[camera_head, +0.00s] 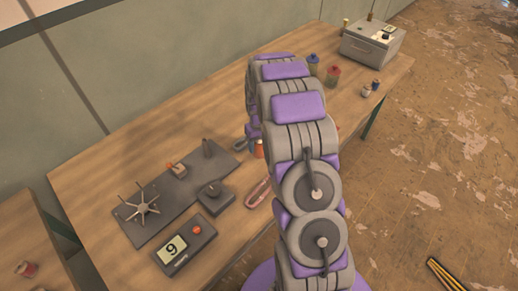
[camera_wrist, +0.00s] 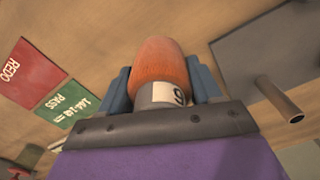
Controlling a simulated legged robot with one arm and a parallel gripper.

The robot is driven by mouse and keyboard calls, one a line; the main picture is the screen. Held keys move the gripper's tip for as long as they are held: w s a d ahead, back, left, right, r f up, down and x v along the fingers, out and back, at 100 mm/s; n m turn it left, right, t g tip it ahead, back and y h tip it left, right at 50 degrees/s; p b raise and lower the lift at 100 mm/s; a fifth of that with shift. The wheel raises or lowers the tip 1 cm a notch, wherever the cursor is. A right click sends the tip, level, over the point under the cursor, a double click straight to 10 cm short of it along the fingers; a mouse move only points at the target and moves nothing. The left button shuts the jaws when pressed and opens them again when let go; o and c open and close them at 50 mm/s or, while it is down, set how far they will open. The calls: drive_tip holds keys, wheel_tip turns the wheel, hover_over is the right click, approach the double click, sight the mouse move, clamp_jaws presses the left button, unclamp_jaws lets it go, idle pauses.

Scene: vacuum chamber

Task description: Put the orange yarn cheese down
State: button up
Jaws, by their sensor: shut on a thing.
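The orange yarn cheese (camera_wrist: 160,65) sits between the two blue fingers of my gripper (camera_wrist: 161,82) in the wrist view. The fingers are shut on it from both sides. Its lower end shows a pale core with a dark printed mark. The wooden table lies beyond it; I cannot tell whether the cheese touches it. In the head view, my arm covers most of the gripper area, and only a small orange part (camera_head: 259,149) shows beside it.
A red REDO card (camera_wrist: 30,68) and a green PASS card (camera_wrist: 65,104) lie left in the wrist view. A grey plate (camera_wrist: 262,62) with an upright tube is right. The head view shows a display box (camera_head: 185,245), a spoked wheel (camera_head: 140,207), jars (camera_head: 333,75) and a grey case (camera_head: 372,44).

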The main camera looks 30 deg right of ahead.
sight(259, 148)
drive_tip(key=shift+w+d, duration=0.1)
drive_tip(key=shift+w, duration=0.3)
wheel_tip(259, 148, down, 4)
drive_tip(key=shift+r+b, duration=0.2)
drive_tip(key=shift+b, duration=0.3)
drive_tip(key=shift+r, duration=0.1)
drive_tip(key=o, duration=1.1)
